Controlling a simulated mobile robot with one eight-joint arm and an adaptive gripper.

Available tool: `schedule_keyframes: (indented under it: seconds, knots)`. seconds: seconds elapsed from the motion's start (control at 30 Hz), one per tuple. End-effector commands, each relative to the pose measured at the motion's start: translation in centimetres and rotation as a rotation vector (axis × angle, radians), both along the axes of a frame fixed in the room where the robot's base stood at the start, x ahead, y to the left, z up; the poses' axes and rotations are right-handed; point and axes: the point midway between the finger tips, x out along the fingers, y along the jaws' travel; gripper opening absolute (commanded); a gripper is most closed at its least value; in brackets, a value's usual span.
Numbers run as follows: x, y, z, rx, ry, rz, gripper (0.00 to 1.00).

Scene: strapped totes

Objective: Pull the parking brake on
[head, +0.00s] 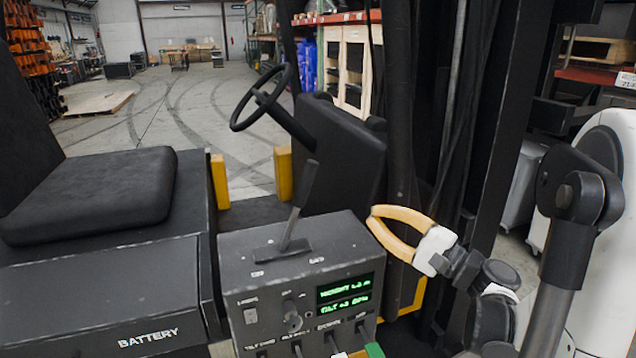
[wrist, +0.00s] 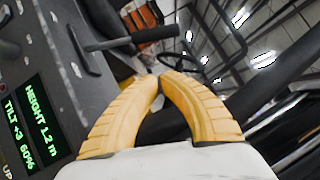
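The parking brake lever (head: 299,205) is a dark flat handle rising from a slotted plate on top of the grey console (head: 235,250). It leans a little to the right in the head view. Small white labels lie at both ends of its slot, too small to read surely. In the wrist view the lever (wrist: 130,43) crosses the upper left, beyond the fingertips. My gripper (head: 372,215) has curved orange fingers that meet at the tips, with nothing between them. It is right of the lever, apart from it, and its fingers fill the middle of the wrist view (wrist: 159,80).
The console front has a green display (head: 345,293), a knob (head: 291,309) and several small levers below. The steering wheel (head: 262,97) stands behind, the seat (head: 95,190) to the left. Dark mast uprights (head: 475,110) rise close behind my gripper. Space above the console is clear around the lever.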

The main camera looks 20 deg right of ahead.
Motion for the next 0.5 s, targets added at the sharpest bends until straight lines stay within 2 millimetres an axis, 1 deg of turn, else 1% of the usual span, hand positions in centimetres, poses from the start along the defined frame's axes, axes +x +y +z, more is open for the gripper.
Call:
schedule_keyframes:
  seconds: [0.33, 0.43, 0.5]
  knots:
    - [0.2, 0.2, 0.0, -0.001, 0.0, 0.001, 0.0]
    - [1.0, 0.7, 0.2, -0.001, 0.001, 0.002, 0.0]
    - [1.9, 1.3, 0.3, 0.0, 0.001, 0.005, 0.0]
